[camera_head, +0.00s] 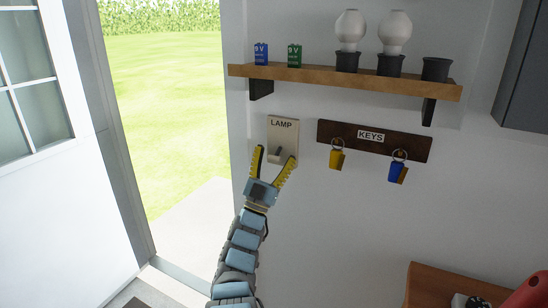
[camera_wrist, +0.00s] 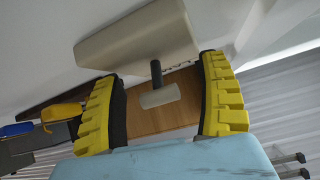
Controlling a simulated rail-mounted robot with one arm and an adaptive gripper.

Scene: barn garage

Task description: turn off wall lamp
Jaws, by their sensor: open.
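A beige switch plate labelled LAMP (camera_head: 284,126) is on the white wall. A small grey lever (camera_head: 277,154) sticks out of it. My gripper (camera_head: 275,157) is open in front of the plate, with its yellow fingers on either side of the lever. In the wrist view, the lever's pale knob (camera_wrist: 160,96) stands between the two spread fingers of my gripper (camera_wrist: 162,78), apart from both. The plate (camera_wrist: 135,38) shows beyond. Two white round bulbs, one at left (camera_head: 350,28) and one at right (camera_head: 394,30), stand in dark holders. I cannot tell if they are lit.
A wooden shelf (camera_head: 330,76) above the switch bears the bulbs, a blue box (camera_head: 261,54), a green box (camera_head: 294,55) and an empty dark holder (camera_head: 436,69). A KEYS board (camera_head: 405,142) with two tagged keys is close on the right. An open doorway (camera_head: 165,110) is left.

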